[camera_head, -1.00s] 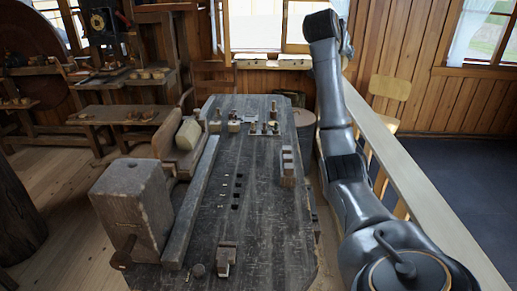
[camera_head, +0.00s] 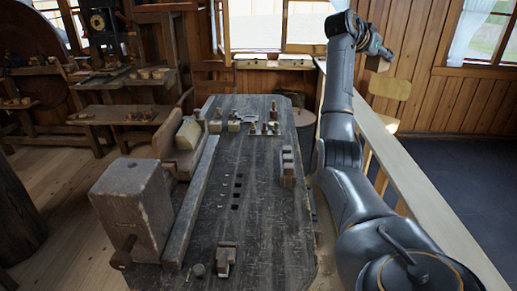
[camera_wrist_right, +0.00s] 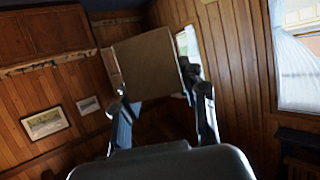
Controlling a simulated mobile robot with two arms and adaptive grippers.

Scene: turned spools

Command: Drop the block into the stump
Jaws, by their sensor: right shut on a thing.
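My right gripper (camera_head: 378,51) is at the far end of my right arm, raised beyond the pale rail. It is shut on a block (camera_head: 376,64), which hangs at its fingertips. In the right wrist view the block (camera_wrist_right: 147,63) is a plain brown square face between the two fingers (camera_wrist_right: 158,92), slightly tilted. My left gripper is not in view.
A long dark workbench (camera_head: 255,205) with small blocks and square holes fills the middle. A pale rail (camera_head: 415,190) runs along my right arm. A wooden chair (camera_head: 390,88) stands beyond the rail. A dark trunk-like post (camera_head: 15,215) is at left.

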